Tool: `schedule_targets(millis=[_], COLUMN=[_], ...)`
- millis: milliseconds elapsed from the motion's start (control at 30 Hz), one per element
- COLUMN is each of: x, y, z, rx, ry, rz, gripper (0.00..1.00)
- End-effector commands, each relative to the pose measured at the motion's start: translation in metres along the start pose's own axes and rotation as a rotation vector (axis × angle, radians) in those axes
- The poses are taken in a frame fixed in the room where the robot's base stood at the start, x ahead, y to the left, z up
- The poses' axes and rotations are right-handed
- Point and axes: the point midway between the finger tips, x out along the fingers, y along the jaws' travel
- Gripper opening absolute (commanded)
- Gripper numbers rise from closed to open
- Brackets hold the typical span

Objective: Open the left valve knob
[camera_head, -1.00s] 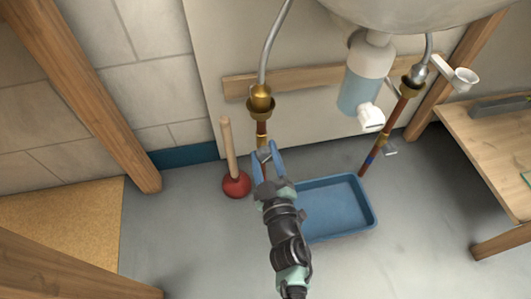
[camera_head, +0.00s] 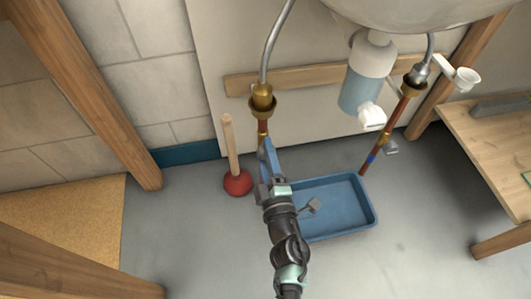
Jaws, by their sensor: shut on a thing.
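The left supply pipe drops from a braided hose to a brass fitting (camera_head: 262,102) and a short copper length (camera_head: 262,127). My gripper (camera_head: 266,145) is at the lower end of this pipe, where the left valve knob sits. Its blue fingers are seen nearly edge-on, one behind the other, and are shut on the knob. The fingers hide the knob, so its angle cannot be read.
A red plunger (camera_head: 237,182) stands close to the left of my gripper. A blue tray (camera_head: 345,205) lies on the floor to the right. The sink (camera_head: 420,12) and a blue-white bottle trap (camera_head: 364,85) hang above right. A wooden bench (camera_head: 490,140) is far right.

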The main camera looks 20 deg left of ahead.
Motion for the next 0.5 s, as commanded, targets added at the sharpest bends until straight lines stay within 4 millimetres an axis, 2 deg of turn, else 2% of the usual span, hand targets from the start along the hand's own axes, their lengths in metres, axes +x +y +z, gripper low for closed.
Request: schedule_targets(millis=[467,500], x=[-0.0003,-0.0003], y=[-0.0007,-0.0007], z=[-0.0004,-0.0003], rx=[-0.013,-0.013], ry=[0.002,0.002], rz=[-0.001,-0.001], gripper=[0.00,0.58])
